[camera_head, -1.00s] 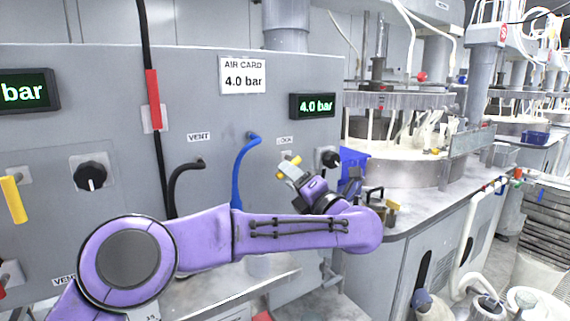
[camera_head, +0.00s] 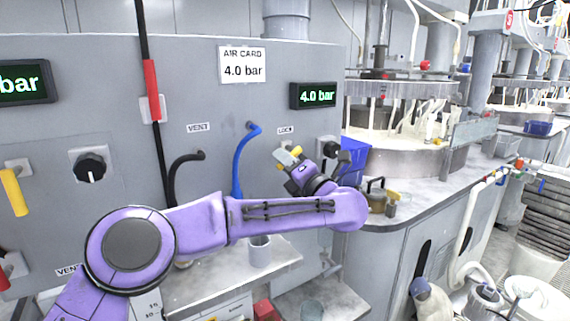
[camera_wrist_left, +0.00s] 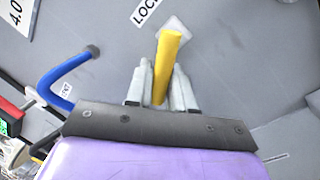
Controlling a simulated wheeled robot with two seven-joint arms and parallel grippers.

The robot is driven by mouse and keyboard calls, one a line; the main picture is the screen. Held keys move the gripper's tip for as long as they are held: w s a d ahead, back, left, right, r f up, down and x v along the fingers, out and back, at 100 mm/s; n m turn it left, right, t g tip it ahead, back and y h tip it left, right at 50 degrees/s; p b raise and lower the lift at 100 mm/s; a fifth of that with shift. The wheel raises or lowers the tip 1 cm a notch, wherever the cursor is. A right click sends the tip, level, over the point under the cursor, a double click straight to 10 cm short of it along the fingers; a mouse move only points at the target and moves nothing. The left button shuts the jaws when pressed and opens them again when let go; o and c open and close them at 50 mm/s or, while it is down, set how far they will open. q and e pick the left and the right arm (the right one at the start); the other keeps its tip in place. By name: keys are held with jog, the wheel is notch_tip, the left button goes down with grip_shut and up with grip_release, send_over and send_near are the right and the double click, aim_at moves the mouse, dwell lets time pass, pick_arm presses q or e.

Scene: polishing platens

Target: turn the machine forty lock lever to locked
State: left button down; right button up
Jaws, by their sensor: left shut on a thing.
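The yellow lock lever (camera_wrist_left: 168,52) sits below the LOCK label in the left wrist view. It stands between the two pale fingers of my left gripper (camera_wrist_left: 160,88), which is shut on it. In the head view a bit of the yellow lever (camera_head: 296,150) shows at the tip of my left gripper (camera_head: 288,158), just under the LOCK label (camera_head: 286,130) on the grey panel. The fingers hide most of the lever there, so its exact angle is hard to tell. My right gripper is not in view.
A blue hose (camera_head: 240,165) and a black hose (camera_head: 180,170) leave the panel left of the lever. A black knob (camera_head: 90,166) and another yellow lever (camera_head: 14,192) are farther left. A 4.0 bar display (camera_head: 313,95) is above. A blue bin (camera_head: 353,160) stands on the right.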

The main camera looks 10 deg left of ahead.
pick_arm(q)
jog(key=n+b, duration=0.1)
jog(key=f+n+b, duration=0.1)
jog(key=n+b, duration=0.1)
jog(key=shift+w+d+f+g, duration=0.1)
jog(key=shift+w+d+g, duration=0.1)
jog(key=shift+g, duration=0.1)
jog(key=shift+w+d+f+n+g, duration=0.1)
jog(key=shift+w+d+n+g, duration=0.25)
jog(key=shift+n, duration=1.35)
jog(key=shift+w+d+f+n+g, duration=0.1)
jog(key=shift+w+d+n+g, duration=0.25)
jog(key=shift+n, duration=1.35)
jog(key=shift+w+d+n+g, duration=0.2)
jog(key=shift+n+g, duration=0.3)
jog(key=shift+n, duration=1.2)
jog(key=shift+y, duration=0.3)
jog(key=c, duration=1.1)
grip_release()
